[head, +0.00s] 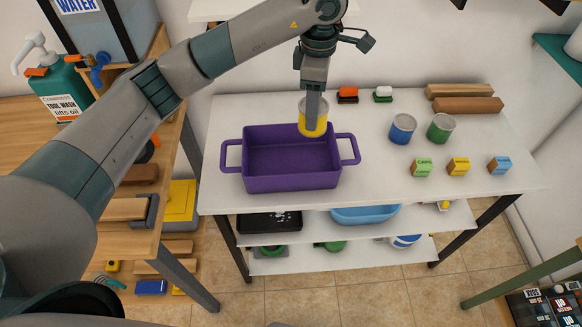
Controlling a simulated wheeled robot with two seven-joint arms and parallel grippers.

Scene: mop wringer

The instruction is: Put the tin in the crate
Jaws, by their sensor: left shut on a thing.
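The purple crate (292,182) with two side handles stands on the left part of the white bench top. My left gripper (313,120) is shut on a yellow tin (322,122) with a pale top, pointing down from above. The tin is at the crate's back right corner and overlaps its back rim in the picture. I cannot tell how high above the rim it is. The gripper's finger hides part of the tin's front. The part of the crate's inside that I can see is empty. My right gripper is not in view.
A blue tin (402,129) and a green tin (440,128) stand right of the crate. Several small boxes, such as a yellow one (458,166), stand in front of them. Two brushes and wooden blocks (468,105) lie along the back. The bench top's front right is clear.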

